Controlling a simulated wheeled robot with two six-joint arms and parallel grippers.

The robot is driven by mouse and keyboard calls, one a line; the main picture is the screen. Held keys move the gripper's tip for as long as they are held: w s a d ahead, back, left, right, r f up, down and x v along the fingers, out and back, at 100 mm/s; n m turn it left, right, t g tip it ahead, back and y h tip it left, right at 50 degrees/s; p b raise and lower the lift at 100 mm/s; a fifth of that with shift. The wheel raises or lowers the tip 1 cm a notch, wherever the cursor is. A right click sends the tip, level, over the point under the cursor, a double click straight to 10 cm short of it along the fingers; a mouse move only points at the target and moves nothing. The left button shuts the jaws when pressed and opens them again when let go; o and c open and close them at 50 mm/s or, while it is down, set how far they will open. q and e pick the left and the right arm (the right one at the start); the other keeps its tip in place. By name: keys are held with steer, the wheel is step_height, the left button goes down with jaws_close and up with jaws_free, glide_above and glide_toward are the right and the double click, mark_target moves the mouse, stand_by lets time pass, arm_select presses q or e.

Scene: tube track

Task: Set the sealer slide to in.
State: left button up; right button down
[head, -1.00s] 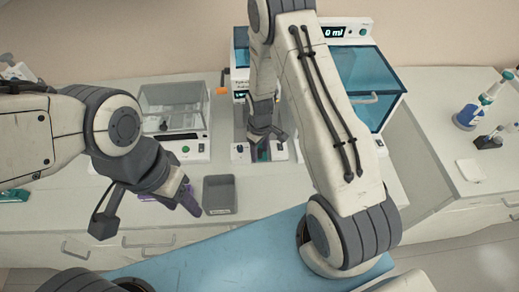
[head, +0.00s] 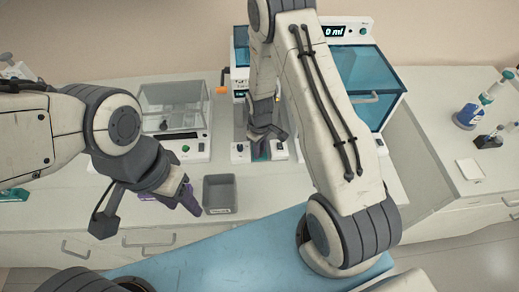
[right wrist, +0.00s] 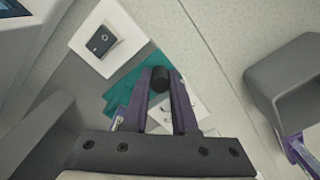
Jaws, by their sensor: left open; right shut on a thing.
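The sealer (head: 240,152) appears to be the pale machine at the middle back of the bench, mostly hidden behind my right arm. My right gripper (head: 265,148) reaches down at its front. In the right wrist view, the purple fingers (right wrist: 160,92) are shut on a dark round knob (right wrist: 160,76), apparently the slide's knob. A teal part (right wrist: 122,85) lies under the fingers. The slide's track and any in or out marking cannot be made out. My left gripper (head: 185,200) is open and empty above the bench front, left of the grey bin.
The grey bin (head: 220,192) stands near the bench front; it also shows in the right wrist view (right wrist: 285,80). A clear-lidded machine (head: 172,118) is left of the sealer. A blue-windowed cabinet (head: 365,85) stands to the right.

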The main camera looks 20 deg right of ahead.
steer(key=shift+w, duration=0.1)
stand_by(0.7)
steer(key=w, duration=0.1)
steer(key=w+b, duration=0.1)
steer(key=shift+w+d+f, duration=0.1)
steer(key=shift+w+d, duration=0.25)
steer(key=shift+d, duration=0.05)
steer(key=shift+w+d, duration=0.15)
steer(key=shift+w, duration=0.35)
steer(key=c, duration=0.7)
jaws_free()
steer(key=shift+r, duration=0.2)
